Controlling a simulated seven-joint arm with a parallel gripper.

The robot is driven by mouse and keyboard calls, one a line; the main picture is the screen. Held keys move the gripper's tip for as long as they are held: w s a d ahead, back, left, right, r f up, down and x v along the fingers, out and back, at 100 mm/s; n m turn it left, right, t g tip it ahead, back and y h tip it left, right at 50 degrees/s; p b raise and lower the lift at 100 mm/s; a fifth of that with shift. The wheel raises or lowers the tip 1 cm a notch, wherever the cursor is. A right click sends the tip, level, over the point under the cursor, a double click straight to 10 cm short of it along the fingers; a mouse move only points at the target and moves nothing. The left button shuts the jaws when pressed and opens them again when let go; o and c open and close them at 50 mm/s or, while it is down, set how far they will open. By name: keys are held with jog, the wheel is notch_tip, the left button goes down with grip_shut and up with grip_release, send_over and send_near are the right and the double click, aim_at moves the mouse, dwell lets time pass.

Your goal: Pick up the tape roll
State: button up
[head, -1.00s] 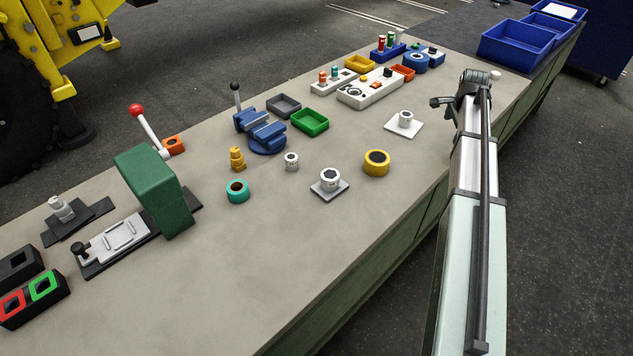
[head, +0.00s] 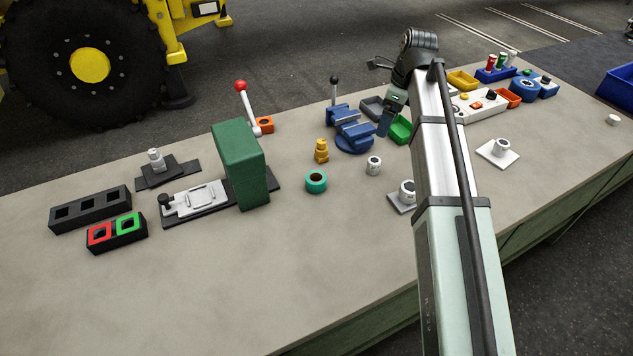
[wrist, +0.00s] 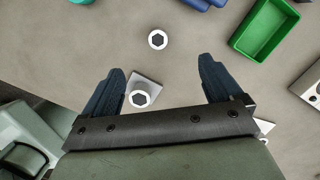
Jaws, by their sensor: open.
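Several ring-shaped things could be the tape roll, and I cannot tell which is meant. A teal ring (head: 316,182) lies flat on the bench left of my arm; its edge shows at the top of the wrist view (wrist: 82,1). A yellow ring seen earlier is hidden now, behind my arm in the head view. My gripper (wrist: 161,66) is open and empty above the bench.
A white hollow cylinder (head: 374,166), a brass stepped piece (head: 321,151), a blue vise (head: 352,134) and a green tray (head: 400,130) stand near my gripper. A tall green press (head: 240,165) stands to the left. The front left of the bench (head: 270,270) is clear.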

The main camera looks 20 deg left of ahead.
jog(key=s+a+f+n+h, duration=0.1)
jog(key=s+a, duration=0.5)
jog(key=a, duration=0.2)
jog(key=s+a+f+n+h, duration=0.1)
jog(key=s+a+n, duration=0.1)
jog(key=s+a, duration=0.45)
send_near(316, 177)
jog(key=f, duration=0.5)
jog(key=shift+a, duration=0.2)
jog(key=shift+s+d+f, duration=0.1)
jog(key=shift+d+f, duration=0.05)
jog(key=shift+f, duration=1.15)
jog(key=shift+d+f, duration=0.15)
jog(key=shift+f, duration=1.2)
jog(key=shift+c, duration=0.3)
jog(key=c, duration=1.1)
